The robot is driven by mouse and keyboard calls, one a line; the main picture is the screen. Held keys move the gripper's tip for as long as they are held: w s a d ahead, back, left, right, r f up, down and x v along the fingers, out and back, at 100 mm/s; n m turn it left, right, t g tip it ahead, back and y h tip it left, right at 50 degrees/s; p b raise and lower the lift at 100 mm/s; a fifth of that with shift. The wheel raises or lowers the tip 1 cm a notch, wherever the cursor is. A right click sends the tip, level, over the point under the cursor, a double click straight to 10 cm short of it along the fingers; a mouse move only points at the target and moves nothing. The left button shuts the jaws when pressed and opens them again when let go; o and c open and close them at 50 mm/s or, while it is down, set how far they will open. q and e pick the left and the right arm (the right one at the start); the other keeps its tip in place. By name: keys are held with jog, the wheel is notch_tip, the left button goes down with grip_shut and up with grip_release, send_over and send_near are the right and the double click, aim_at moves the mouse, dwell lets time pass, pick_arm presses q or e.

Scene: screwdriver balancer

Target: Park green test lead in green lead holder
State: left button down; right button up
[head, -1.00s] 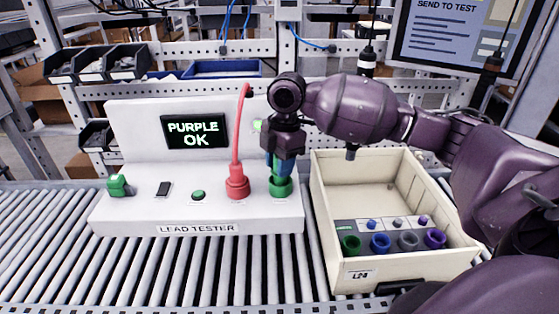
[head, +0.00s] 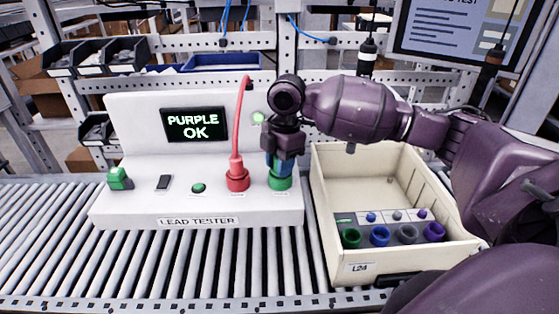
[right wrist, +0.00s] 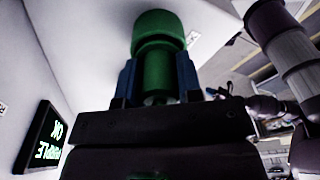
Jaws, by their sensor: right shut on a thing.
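The green test lead's plug shows in the right wrist view (right wrist: 157,72), between the blue fingers of my right gripper (right wrist: 155,85). In the head view my right gripper (head: 279,168) points down and is shut on this plug. The plug's lower end is at the green socket (head: 280,183) on the white lead tester (head: 145,212); the hand hides most of it. A green block (head: 119,178) stands at the tester's left end, and a green cup (head: 351,238) sits in the cream crate; I cannot tell which is the green lead holder. My left gripper is not in view.
A red lead (head: 238,178) stands in the tester just left of my right gripper. The screen (head: 195,125) reads PURPLE OK. The cream crate (head: 328,225) holds blue, grey and purple cups beside the green one. The roller conveyor (head: 200,260) in front is clear.

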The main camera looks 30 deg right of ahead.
jog(key=shift+f, duration=0.1)
jog(key=o, duration=1)
jog(key=r, duration=0.3)
jog(key=d+r, duration=0.1)
jog(key=r, duration=0.6)
jog(key=shift+d+r+b, duration=0.15)
jog(key=shift+r+b, duration=0.25)
